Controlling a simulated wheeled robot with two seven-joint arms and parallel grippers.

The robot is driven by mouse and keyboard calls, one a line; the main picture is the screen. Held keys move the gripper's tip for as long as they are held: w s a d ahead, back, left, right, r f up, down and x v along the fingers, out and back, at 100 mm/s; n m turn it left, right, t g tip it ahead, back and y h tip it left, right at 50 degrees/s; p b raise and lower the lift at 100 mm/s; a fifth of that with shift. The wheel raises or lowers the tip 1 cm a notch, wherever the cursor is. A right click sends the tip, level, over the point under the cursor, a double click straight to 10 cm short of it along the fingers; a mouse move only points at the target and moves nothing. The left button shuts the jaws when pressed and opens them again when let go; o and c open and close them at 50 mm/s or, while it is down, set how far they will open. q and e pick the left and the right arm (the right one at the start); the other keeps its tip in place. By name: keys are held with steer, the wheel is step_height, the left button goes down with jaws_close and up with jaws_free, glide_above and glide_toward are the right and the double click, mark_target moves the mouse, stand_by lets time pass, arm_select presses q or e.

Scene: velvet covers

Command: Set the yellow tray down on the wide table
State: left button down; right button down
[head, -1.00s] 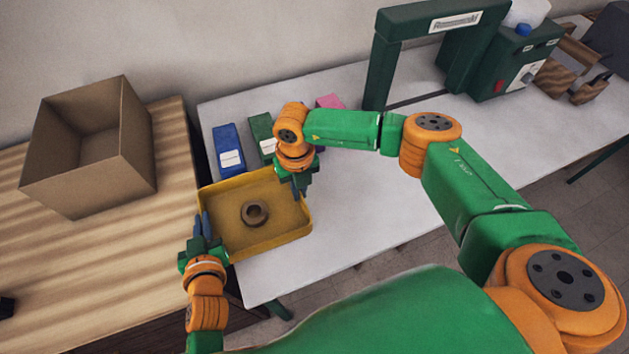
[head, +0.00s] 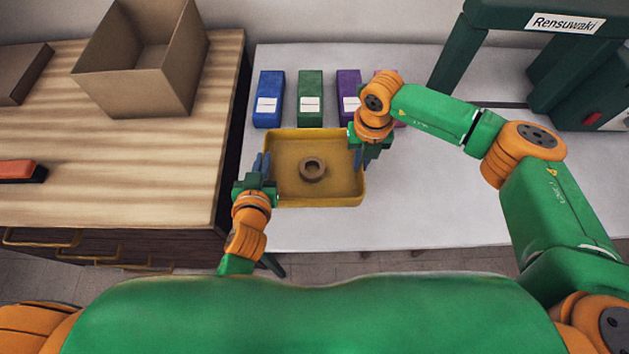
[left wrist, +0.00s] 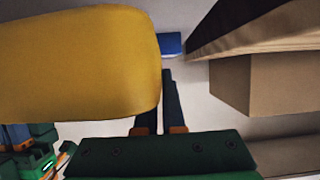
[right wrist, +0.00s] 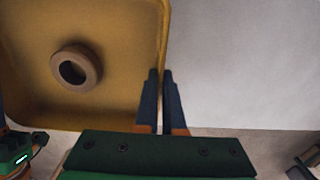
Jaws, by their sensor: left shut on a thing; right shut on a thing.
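The yellow tray (head: 290,197) is held between my two grippers over the left part of the white wide table (head: 430,215). A brown ring (head: 312,168) lies inside it. My left gripper (head: 262,165) is shut on the tray's left wall. My right gripper (head: 358,150) is shut on its right wall; the right wrist view shows the fingers (right wrist: 160,95) pinching the rim. In the left wrist view the tray (left wrist: 80,60) fills the upper left beside the fingers (left wrist: 160,100). I cannot tell whether the tray's underside touches the table.
Blue (head: 268,98), green (head: 310,98) and purple (head: 348,90) boxes stand just behind the tray; a pink one is partly hidden by my right arm. A wooden cabinet (head: 120,150) with a cardboard box (head: 140,75) is at left. A dark green machine (head: 575,85) stands back right.

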mark_target(359, 173)
arm_select(q)
steer(key=shift+d, duration=0.1)
arm_select(e)
steer(key=shift+d, duration=0.1)
